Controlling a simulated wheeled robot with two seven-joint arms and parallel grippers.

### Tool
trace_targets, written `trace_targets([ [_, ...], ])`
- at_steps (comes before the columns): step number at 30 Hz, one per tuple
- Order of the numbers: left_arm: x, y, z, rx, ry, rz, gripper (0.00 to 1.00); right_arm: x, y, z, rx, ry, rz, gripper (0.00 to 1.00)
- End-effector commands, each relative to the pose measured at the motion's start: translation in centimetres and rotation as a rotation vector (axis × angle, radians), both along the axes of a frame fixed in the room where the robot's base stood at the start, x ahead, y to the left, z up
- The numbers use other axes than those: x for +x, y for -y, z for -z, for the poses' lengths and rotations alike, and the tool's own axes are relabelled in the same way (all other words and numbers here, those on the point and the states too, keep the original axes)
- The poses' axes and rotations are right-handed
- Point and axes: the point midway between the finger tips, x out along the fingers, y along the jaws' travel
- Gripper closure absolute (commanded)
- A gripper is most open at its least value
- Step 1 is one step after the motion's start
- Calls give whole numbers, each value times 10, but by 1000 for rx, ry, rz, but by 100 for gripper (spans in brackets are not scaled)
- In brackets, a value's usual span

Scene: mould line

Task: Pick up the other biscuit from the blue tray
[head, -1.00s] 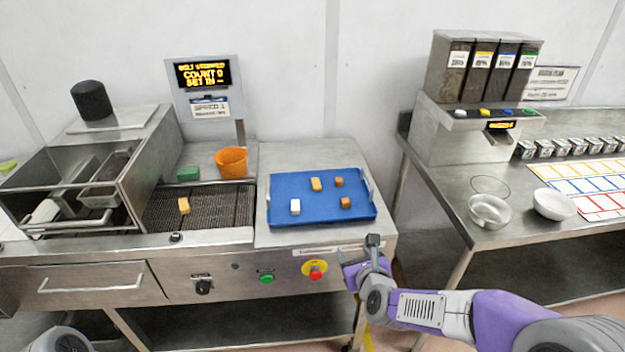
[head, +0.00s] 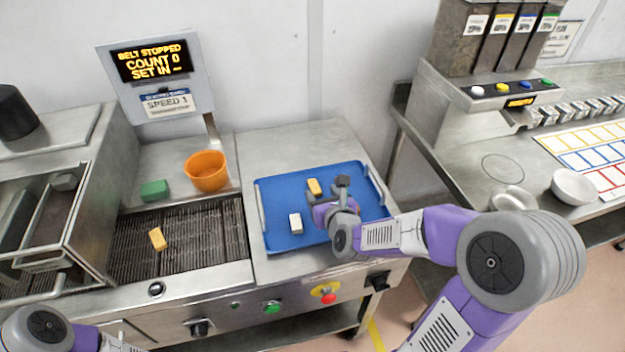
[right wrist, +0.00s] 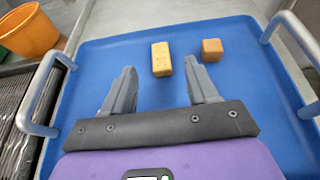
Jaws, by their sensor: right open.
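The blue tray (head: 283,183) lies on the steel surface right of the belt. A yellow biscuit (head: 314,186) lies near its middle and also shows in the right wrist view (right wrist: 161,58). A second yellow biscuit (head: 157,239) lies on the dark belt. My right gripper (head: 327,190) is over the tray, open and empty. In the right wrist view its fingers (right wrist: 160,80) point toward the biscuit, one on either side of its line. My left arm shows at the lower left, but its gripper is not in view.
A white block (head: 296,224) lies on the tray left of my right gripper. A brown cube (right wrist: 212,50) lies right of the biscuit. The tray has raised handles (right wrist: 45,92) at both sides. An orange cup (head: 207,172) and green block (head: 154,190) stand behind the belt.

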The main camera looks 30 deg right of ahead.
Motion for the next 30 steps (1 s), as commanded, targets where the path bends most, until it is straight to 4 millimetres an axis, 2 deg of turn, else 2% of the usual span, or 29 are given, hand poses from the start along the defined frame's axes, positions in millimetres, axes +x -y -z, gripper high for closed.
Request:
trace_targets([
  [1, 0, 0, -9, 0, 0, 0, 57, 2, 0, -1, 2, -4, -1, 42],
  [7, 0, 0, -16, 0, 1, 0, 57, 7, 1, 3, 3, 1, 0, 42],
  [11, 0, 0, -14, 0, 1, 0, 57, 13, 2, 9, 3, 2, 0, 42],
  [16, 0, 0, -7, 0, 1, 0, 57, 32, 7, 24, 4, 1, 0, 42],
  [21, 0, 0, -5, 0, 1, 0, 57, 49, 10, 30, 3, 3, -1, 42],
  [30, 0, 0, -5, 0, 1, 0, 57, 52, 11, 32, 3, 0, -1, 43],
])
